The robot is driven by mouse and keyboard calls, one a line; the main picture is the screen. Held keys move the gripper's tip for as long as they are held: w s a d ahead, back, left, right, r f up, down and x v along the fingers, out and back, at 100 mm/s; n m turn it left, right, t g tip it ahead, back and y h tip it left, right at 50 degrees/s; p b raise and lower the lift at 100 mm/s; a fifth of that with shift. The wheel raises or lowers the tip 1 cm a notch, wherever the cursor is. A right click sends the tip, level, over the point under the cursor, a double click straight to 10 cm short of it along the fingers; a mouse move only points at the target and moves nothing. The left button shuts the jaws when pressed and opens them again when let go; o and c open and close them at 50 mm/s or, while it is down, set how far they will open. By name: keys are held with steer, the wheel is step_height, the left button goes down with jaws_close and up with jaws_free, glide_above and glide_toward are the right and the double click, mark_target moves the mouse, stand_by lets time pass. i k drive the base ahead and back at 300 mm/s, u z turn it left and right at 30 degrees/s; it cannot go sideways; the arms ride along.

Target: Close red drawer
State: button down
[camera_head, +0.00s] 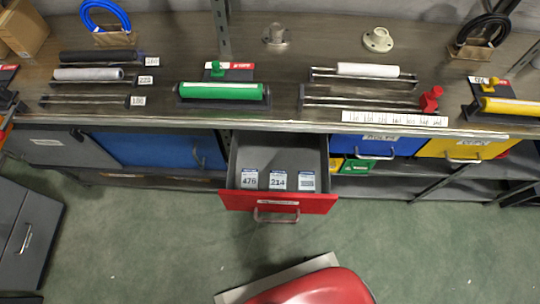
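The red drawer (230,199) is pulled out from under the workbench, its red front facing me. A metal handle (276,214) sits at the middle of its front, below a white label. Inside the open grey box lie several small labelled packets (277,180), some marked 476 and 214. My gripper is not in view.
The workbench (290,125) carries rollers, including a green one (222,91) and a yellow one (510,106). A blue drawer (380,147) and a yellow drawer (466,149) are right of the red drawer. A red rounded object (315,288) is at the bottom. Green floor (150,240) is clear.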

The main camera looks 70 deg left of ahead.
mark_target(292, 152)
steer(key=z, duration=0.05)
steer(key=k, duration=0.95)
steer(key=u, duration=2.85)
